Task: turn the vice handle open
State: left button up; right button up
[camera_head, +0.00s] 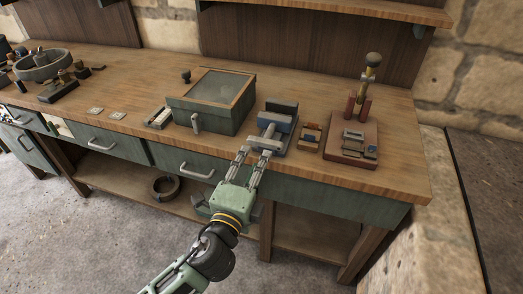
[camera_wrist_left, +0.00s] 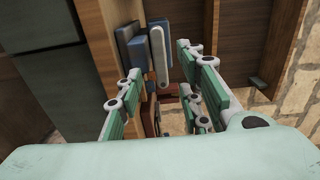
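The vice (camera_head: 278,121) is a blue-grey block near the bench's front edge, right of the middle. Its handle (camera_head: 266,143) is a pale grey bar on the front side. My left gripper (camera_head: 255,160) reaches up to the handle from the front. In the left wrist view the handle (camera_wrist_left: 159,56) stands as a long bar in line with the space between the spread fingers of the left gripper (camera_wrist_left: 162,72). There are gaps on both sides, and I see no grip on it. The vice (camera_wrist_left: 132,45) is behind the bar. My right gripper does not show.
A glass-lidded green box (camera_head: 212,97) stands left of the vice. A small block fixture (camera_head: 309,138) and a reddish base with a tall post (camera_head: 349,140) stand to the right. Drawer handles (camera_head: 197,172) stick out of the bench front (camera_head: 330,200).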

aim_at(264, 146)
pick_arm(q)
jog(key=x, duration=0.6)
jog(key=shift+d, duration=0.1)
jog(key=shift+c, duration=0.2)
grip_shut()
